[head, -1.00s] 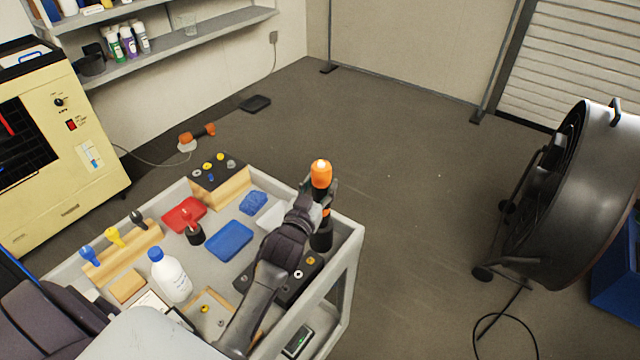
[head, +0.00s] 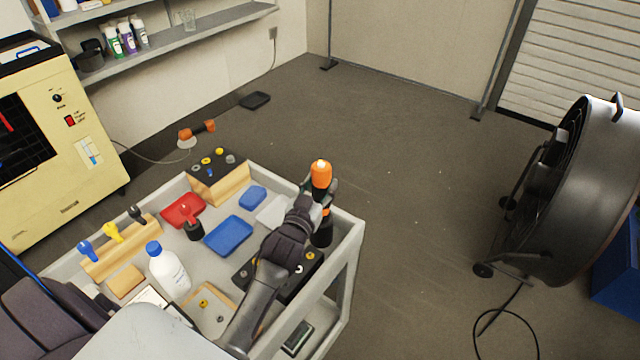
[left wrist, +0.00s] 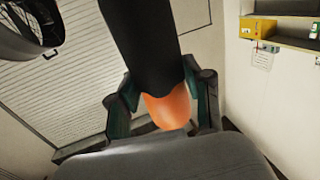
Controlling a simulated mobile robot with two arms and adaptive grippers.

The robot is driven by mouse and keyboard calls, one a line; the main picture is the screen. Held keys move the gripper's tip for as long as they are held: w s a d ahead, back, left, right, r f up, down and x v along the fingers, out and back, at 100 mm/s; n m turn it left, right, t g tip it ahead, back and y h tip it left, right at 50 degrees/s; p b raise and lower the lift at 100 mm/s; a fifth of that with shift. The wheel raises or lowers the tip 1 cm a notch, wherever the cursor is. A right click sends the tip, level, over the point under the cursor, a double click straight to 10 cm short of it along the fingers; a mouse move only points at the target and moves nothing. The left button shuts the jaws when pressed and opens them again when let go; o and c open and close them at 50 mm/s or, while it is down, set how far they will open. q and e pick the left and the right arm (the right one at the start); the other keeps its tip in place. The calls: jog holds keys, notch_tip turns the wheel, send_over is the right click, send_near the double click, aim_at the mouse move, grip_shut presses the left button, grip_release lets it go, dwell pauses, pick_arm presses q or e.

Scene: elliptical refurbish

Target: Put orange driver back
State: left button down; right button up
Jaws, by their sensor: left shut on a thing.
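The orange driver (head: 321,174) stands about upright at the right rear corner of the grey cart (head: 352,240). My left gripper (head: 322,192) is shut on it from the near side. A black cylindrical part (head: 322,234) shows directly below the grip; I cannot tell whether it is a holder or part of the driver. In the left wrist view, the orange part (left wrist: 168,108) sits between the two fingers (left wrist: 163,107), with a black cylinder (left wrist: 140,40) beyond it. My right gripper is not in view.
On the cart, a red driver stands in a black cup (head: 194,231) near a red tray (head: 180,208), a blue tray (head: 228,236) and a white bottle (head: 168,270). A black block (head: 222,165) with knobs is at the back. A large fan (head: 575,190) stands right; floor between is clear.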

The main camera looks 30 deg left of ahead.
pick_arm(q)
jog(key=shift+r, duration=0.1)
jog(key=shift+c, duration=2)
grip_release()
jog(key=s+d, duration=0.1)
jog(key=s, duration=1.1)
jog(key=shift+d, duration=0.25)
